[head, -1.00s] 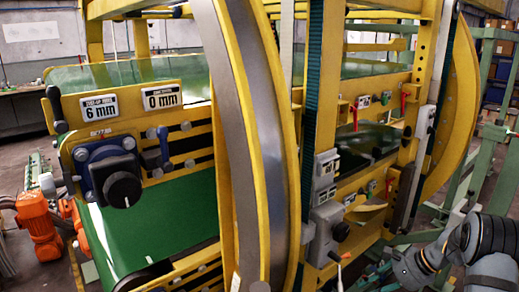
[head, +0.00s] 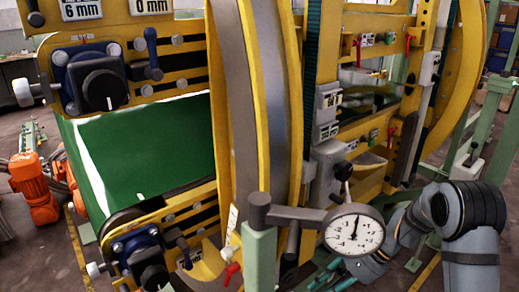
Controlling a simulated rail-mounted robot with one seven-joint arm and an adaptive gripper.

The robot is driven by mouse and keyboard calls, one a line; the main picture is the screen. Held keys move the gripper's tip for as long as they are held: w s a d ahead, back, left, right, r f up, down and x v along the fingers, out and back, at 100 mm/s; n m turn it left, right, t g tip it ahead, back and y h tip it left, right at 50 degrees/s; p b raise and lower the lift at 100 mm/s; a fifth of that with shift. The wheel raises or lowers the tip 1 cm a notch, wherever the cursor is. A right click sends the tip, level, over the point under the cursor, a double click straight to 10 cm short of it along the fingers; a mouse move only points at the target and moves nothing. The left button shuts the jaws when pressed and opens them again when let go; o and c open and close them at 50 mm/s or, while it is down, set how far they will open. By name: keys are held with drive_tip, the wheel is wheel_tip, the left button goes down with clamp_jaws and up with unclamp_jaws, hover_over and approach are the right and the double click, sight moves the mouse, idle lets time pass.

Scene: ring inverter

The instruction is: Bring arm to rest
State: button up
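My grey arm (head: 462,215) is bent at the lower right of the head view. One part of it reaches left and down, behind a round dial gauge (head: 354,230). I see nothing held.
The yellow ring inverter, with its large curved ring (head: 262,110) and green belt (head: 140,150), fills the middle. A green post (head: 260,258) with a grey bar stands in front. Green frame rails (head: 490,130) stand at the right.

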drive_tip(key=s+a+f+g+h+b, duration=0.1)
drive_tip(key=s+f, duration=0.3)
drive_tip(key=s, duration=0.4)
drive_tip(key=s+a+f+g+h+b, duration=0.1)
drive_tip(key=s+a+f+b, duration=0.1)
drive_tip(key=s+f+b, duration=0.2)
drive_tip(key=s+a+f+m+g+b, duration=0.1)
drive_tip(key=s+f, duration=0.3)
drive_tip(key=s, duration=0.7)
drive_tip(key=shift+s+a+f+h+b, duration=0.15)
drive_tip(key=shift+s+a+h+b, duration=0.25)
drive_tip(key=shift+a+b, duration=0.25)
drive_tip(key=shift+w+d+f, duration=0.1)
